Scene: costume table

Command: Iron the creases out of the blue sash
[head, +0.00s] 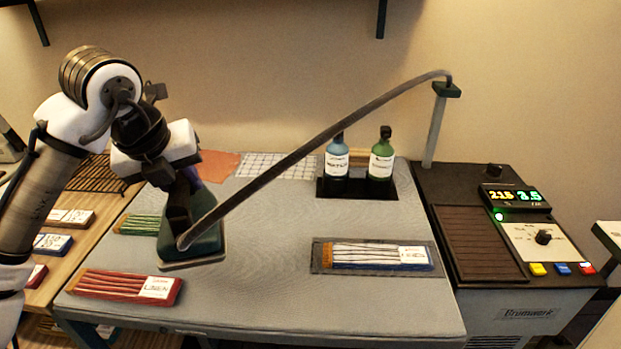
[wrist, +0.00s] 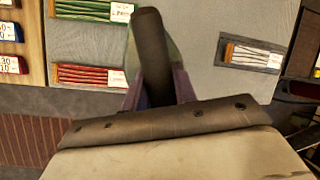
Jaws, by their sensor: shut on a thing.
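The blue sash (head: 375,257) lies flat at the right of the grey ironing table, on a darker pad, with pale and dark lines along its length and a white label. It also shows in the wrist view (wrist: 252,54). My gripper (head: 180,190) is shut on the iron (head: 205,245), a dark green body with a hose attached. The iron is at the left of the table, between the green sash (head: 140,224) and the red sash (head: 118,286), well apart from the blue sash. I cannot tell whether its sole touches the table.
The hose (head: 320,140) arcs from the iron to a post at the right. Blue (head: 337,160) and green (head: 382,158) bottles stand in a tray at the back. The control station (head: 520,235) has a lit display and green light. The table's middle is clear.

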